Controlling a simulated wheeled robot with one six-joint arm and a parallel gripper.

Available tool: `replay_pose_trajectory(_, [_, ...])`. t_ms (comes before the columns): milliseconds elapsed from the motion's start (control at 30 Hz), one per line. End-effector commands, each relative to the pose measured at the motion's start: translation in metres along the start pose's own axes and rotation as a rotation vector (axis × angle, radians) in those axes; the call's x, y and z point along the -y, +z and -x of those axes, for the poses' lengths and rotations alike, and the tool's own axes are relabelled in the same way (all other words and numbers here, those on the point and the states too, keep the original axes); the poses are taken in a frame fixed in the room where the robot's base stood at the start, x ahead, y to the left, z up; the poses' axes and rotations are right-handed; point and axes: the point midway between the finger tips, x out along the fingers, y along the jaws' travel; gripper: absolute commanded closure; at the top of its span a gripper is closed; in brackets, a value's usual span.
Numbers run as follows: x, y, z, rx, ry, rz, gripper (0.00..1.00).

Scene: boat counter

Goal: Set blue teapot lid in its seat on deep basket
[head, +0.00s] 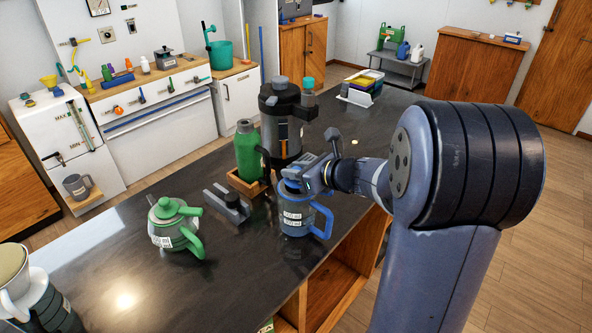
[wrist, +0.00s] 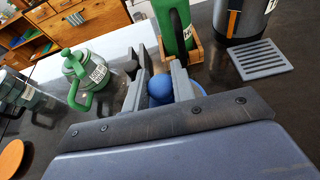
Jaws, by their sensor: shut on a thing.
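My gripper (head: 291,186) is at the top of a blue pot (head: 296,222) with measure labels and a blue handle on its right, on the dark counter. In the wrist view my gripper (wrist: 161,88) is shut on the round blue knob (wrist: 160,89) of the blue teapot lid. A bit of blue (wrist: 200,88) shows beyond the right finger; I cannot tell whether it is lid or pot rim. The fingers hide most of the lid, so I cannot tell whether it rests on the pot. I cannot make out a deep basket.
A green teapot (head: 174,231) stands to the left. A grey stand (head: 228,205) lies between. A green bottle (head: 248,152) in a wooden tray and a tall dark dispenser (head: 270,128) stand close behind the gripper. The counter's front edge is close to the blue pot.

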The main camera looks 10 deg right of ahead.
Motion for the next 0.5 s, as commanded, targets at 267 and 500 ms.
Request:
replay_pose_trajectory(267, [0.000, -0.003, -0.001, 0.000, 0.000, 0.000, 0.97])
replay_pose_trajectory(500, [0.000, -0.010, -0.004, 0.000, 0.000, 0.000, 0.97])
